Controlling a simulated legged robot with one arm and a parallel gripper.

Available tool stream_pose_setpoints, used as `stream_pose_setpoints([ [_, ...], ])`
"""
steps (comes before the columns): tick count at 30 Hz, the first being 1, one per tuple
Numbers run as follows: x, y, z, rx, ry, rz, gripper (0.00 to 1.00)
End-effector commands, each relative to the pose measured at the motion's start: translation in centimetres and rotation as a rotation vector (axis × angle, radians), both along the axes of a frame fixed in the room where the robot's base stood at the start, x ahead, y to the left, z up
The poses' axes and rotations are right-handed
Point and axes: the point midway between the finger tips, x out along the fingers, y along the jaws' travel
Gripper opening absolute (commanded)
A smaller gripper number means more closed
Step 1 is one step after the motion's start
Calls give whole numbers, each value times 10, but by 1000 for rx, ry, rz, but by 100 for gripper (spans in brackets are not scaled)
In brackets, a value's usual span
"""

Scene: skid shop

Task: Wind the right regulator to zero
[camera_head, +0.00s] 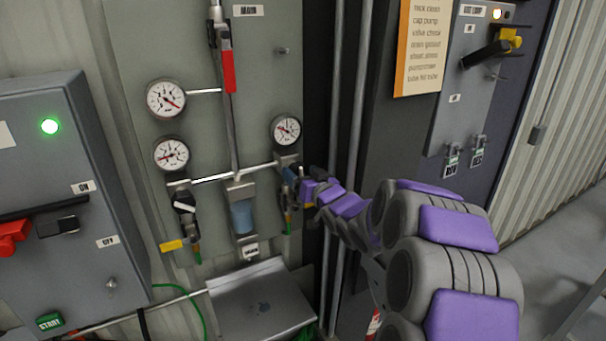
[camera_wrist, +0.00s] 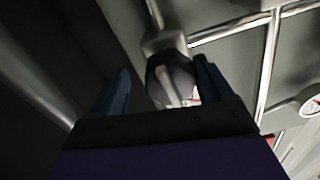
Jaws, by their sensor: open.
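The right regulator (camera_head: 287,176) is on the grey panel (camera_head: 262,75), below the small right gauge (camera_head: 286,130). My gripper (camera_head: 298,190) is at it from the right and hides part of it. In the wrist view, the regulator's dark rounded knob with a pale pointer (camera_wrist: 170,80) sits between the two dark fingers of my gripper (camera_wrist: 160,85). The jaws are open around the knob, the right finger closer to it. I cannot tell whether either finger touches it. The right gauge has a red needle, but its reading is too small to tell.
The left regulator (camera_head: 184,203) has a black and white knob. Two gauges (camera_head: 166,98) are above it. A blue filter bowl (camera_head: 241,216) hangs between the regulators, above a metal tray (camera_head: 262,302). Vertical pipes (camera_head: 345,130) run close beside my arm.

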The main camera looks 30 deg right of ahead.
Motion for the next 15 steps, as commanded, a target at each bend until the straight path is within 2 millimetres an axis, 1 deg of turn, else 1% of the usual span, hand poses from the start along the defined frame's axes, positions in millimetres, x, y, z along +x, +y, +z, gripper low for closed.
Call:
stream_pose_setpoints([
  [1, -1, 2, 1, -2, 0, 2, 80],
  [2, -1, 2, 1, -2, 0, 2, 77],
  [15, 0, 0, 1, -1, -2, 4, 35],
])
